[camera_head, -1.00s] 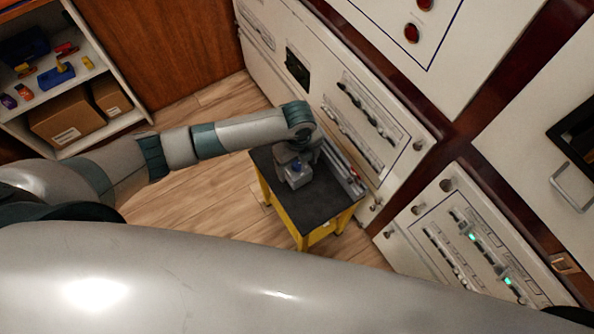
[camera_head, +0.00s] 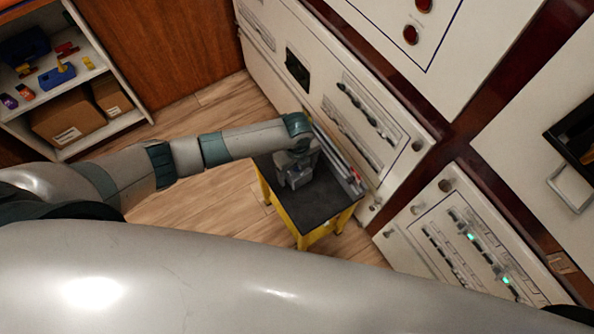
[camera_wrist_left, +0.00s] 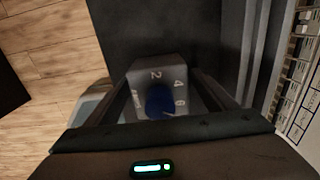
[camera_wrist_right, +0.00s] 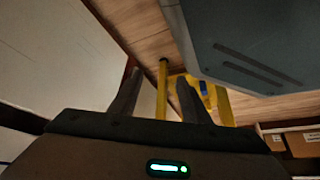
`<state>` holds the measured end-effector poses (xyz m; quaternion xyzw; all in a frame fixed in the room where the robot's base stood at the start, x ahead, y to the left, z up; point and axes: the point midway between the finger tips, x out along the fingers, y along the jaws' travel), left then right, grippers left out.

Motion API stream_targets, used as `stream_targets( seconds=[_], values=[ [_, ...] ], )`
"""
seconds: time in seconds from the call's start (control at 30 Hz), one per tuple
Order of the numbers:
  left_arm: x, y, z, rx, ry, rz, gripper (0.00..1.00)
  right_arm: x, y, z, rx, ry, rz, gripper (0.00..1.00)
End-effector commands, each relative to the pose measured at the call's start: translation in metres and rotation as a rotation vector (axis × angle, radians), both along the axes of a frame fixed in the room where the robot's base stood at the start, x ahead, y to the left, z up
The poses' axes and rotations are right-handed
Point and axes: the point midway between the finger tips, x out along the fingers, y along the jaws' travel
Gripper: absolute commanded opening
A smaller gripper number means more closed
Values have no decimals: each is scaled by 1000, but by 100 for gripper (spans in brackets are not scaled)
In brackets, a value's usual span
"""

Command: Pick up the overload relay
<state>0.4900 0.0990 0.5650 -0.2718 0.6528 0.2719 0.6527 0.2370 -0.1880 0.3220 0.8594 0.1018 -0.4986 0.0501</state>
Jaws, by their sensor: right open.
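The overload relay is a grey block with a blue dial (camera_wrist_left: 158,100) and printed numbers. It sits on the dark top of the yellow work stand (camera_head: 322,205). My left gripper (camera_head: 294,180) is down over it, and hides much of it in the head view. In the left wrist view the fingers of my left gripper (camera_wrist_left: 162,80) are wide apart, one on each side of the relay. Whether they touch its sides is unclear. My right gripper (camera_wrist_right: 158,77) is open and empty; it is not seen in the head view.
A cabinet with breaker rows (camera_head: 365,105) stands close behind the stand. A rail-like strip (camera_head: 340,160) lies along the stand's cabinet side. A lower panel (camera_head: 470,245) with green lights is at right. A shelf with cardboard boxes (camera_head: 68,118) stands at far left. Wooden floor is clear between.

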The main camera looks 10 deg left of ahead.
Motion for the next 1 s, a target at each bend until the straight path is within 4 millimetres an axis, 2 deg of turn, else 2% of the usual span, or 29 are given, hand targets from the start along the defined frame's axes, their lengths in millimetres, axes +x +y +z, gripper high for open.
stream_targets(
  seconds=[0.03,0.23,0.67,0.77,0.93,1.0],
  values=[
    [0,0,0,0,0,0,66,1,0,0,0,-1,0,43],
    [0,0,0,0,0,0,20,1,0,0,0,-2,0,43],
    [1,-1,8,-2,-2,-1,20,0,0,-1,0,0,0,43],
    [1,-1,17,-3,-3,-2,20,1,0,-1,1,-4,0,43],
    [2,0,43,-2,-5,-2,20,11,3,2,8,-30,0,43],
    [-8,-12,49,-4,-1,-5,20,16,5,5,11,-43,1,43]
  ],
)
